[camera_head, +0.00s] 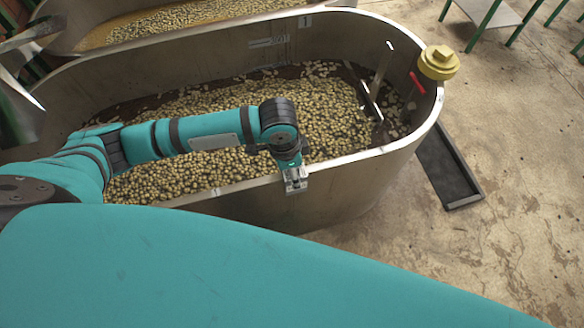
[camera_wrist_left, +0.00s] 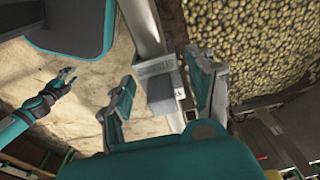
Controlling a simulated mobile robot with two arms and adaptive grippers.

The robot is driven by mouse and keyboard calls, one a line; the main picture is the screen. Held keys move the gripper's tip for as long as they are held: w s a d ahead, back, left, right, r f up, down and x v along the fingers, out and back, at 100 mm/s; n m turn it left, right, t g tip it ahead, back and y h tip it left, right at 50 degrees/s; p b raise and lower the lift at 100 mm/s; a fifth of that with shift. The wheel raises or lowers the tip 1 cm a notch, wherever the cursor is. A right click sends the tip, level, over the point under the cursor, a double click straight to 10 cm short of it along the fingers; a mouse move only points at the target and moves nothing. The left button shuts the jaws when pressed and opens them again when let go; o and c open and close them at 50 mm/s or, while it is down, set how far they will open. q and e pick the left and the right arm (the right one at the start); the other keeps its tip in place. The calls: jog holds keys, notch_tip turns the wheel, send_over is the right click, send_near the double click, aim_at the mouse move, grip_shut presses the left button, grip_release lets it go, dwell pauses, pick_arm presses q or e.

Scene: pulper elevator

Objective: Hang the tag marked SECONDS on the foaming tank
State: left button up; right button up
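In the left wrist view, a grey tag (camera_wrist_left: 157,68) with lettering that appears to read SECONDS lies at the metal rim of a tank, between my gripper's fingers. My left gripper (camera_wrist_left: 162,84) is open, with its fingers apart on both sides of the tag and rim. In the head view, my left gripper (camera_head: 294,179) is at the near rim of the tank marked 1 (camera_head: 340,195); the tag cannot be told from the fingers there. My right gripper (camera_wrist_left: 66,76) shows small in the wrist view, away from the tank; its fingers are unclear.
Pale beans fill the tank marked 1. A second tank (camera_head: 68,42) with beans stands behind it. A yellow fitting (camera_head: 438,62) and red handle (camera_head: 417,83) are at the right end. A black floor tray (camera_head: 447,170) lies beside it.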

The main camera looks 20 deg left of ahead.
pick_arm(q)
jog(key=shift+o, duration=0.7)
notch_tip(320, 180, up, 12)
jog(key=a, duration=0.1)
jog(key=shift+s, duration=0.4)
jog(key=shift+f, duration=0.1)
